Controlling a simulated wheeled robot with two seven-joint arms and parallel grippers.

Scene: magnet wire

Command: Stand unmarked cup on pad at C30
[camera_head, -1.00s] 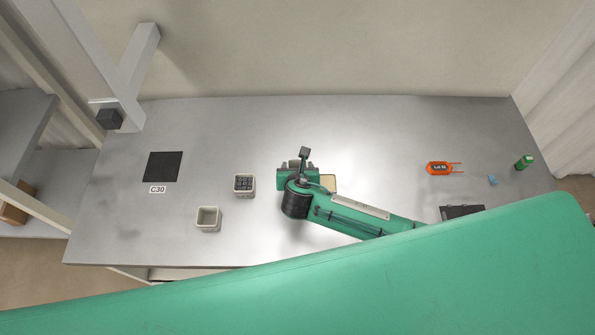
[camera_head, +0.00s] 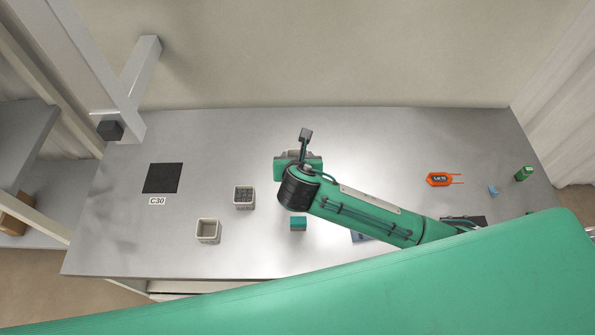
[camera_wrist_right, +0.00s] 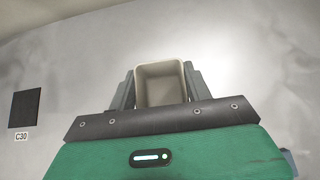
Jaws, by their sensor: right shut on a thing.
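The pad (camera_head: 160,178) is a dark square at the table's left, with the C30 label (camera_head: 157,201) at its front edge. It also shows at the left of the right wrist view (camera_wrist_right: 25,108). My right gripper (camera_head: 298,158) is over the middle of the table, right of the pad. In the right wrist view its fingers are shut on a beige, empty, open-topped cup (camera_wrist_right: 160,84). My arm and gripper hide most of this cup in the head view, and I see no mark on it. My left gripper is out of view.
A beige cup with a dark gridded inside (camera_head: 244,197) and an empty beige cup (camera_head: 208,231) stand between pad and gripper. A teal block (camera_head: 298,223) lies near my arm. An orange item (camera_head: 439,179), a blue piece (camera_head: 493,191) and a green item (camera_head: 524,173) are at right.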

